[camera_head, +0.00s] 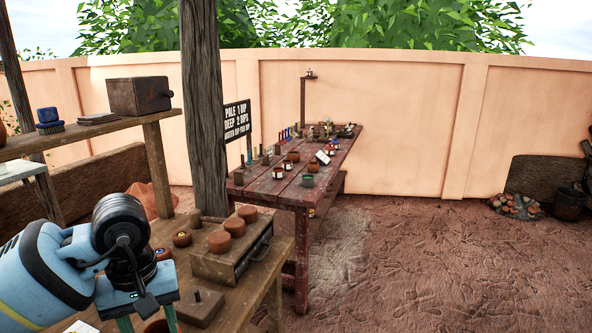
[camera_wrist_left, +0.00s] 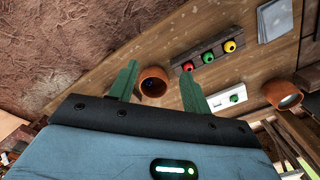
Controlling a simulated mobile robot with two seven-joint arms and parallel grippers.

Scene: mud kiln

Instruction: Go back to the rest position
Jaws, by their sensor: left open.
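My left arm comes in from the lower left in the head view. Its gripper (camera_head: 147,321) points down over the wooden workbench (camera_head: 262,285), with the two green fingers apart. In the left wrist view the open gripper (camera_wrist_left: 159,70) has a small terracotta pot (camera_wrist_left: 152,83) showing between its fingers. Nothing is seen clamped; I cannot tell how far the pot is from the fingers. The pot's rim (camera_head: 157,327) partly shows below the gripper in the head view. My right gripper is not in view.
A drawer box (camera_head: 232,262) with terracotta pieces on top stands right of the gripper. A wooden post (camera_head: 203,110) rises behind it. A shelf (camera_head: 85,134) is at left. A red table (camera_head: 310,187) with jars stands farther back. The ground (camera_head: 430,270) at right is clear.

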